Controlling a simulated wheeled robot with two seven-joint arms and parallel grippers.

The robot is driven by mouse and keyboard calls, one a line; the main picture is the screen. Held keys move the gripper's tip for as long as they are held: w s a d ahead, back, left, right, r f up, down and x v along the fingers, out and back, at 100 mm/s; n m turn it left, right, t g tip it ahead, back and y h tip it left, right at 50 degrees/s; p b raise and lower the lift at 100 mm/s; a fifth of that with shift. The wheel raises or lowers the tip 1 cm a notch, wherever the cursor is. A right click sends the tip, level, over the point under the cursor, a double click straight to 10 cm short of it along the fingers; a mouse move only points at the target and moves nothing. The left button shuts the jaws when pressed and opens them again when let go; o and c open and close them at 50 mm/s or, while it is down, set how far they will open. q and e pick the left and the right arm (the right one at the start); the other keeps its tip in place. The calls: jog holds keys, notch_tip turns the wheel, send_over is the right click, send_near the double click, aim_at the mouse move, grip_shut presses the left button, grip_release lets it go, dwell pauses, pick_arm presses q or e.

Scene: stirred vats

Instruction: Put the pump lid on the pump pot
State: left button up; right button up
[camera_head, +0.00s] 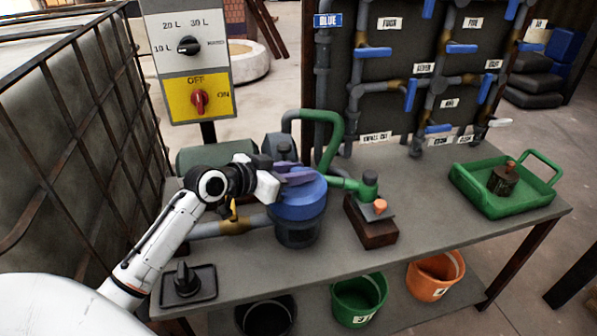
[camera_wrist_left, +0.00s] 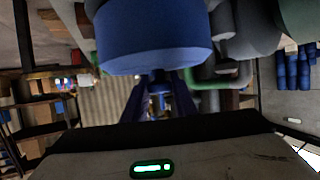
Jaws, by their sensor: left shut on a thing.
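The pump lid (camera_head: 300,207) is a round blue cap at the pump pot (camera_head: 298,235), a dark see-through pot at the table's left part. My left gripper (camera_head: 292,177) reaches in from the left and is shut at the top of the lid. Its fingers partly cover the lid's top, so the grip itself is hard to see. The lid looks upright and over the pot; I cannot tell whether it is fully seated. In the left wrist view the lid (camera_wrist_left: 155,45) fills the upper middle, close to the fingers (camera_wrist_left: 160,98). My right gripper is out of view.
A green pipe (camera_head: 334,140) and the pump body stand close behind the pot. A brown block (camera_head: 370,224) stands to its right, a black knob plate (camera_head: 188,286) front left. A green tray (camera_head: 525,197) holds a brown jar. A control panel (camera_head: 190,50) rises behind.

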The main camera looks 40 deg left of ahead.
pick_arm(q)
jog(key=shift+p, duration=0.4)
dwell(0.5)
jog(key=shift+f+b, duration=0.45)
jog(key=shift+f, duration=0.15)
dwell(0.3)
jog(key=o, duration=0.8)
jog(key=shift+s, duration=0.1)
jog(key=shift+p+v, duration=1.4)
jog(key=shift+v, duration=1.2)
jog(key=p+v, duration=0.2)
jog(key=v, duration=0.3)
jog(key=shift+s+a+r, duration=0.15)
jog(key=shift+s+r, duration=0.05)
jog(key=shift+s, duration=0.1)
jog(key=shift+f, duration=0.1)
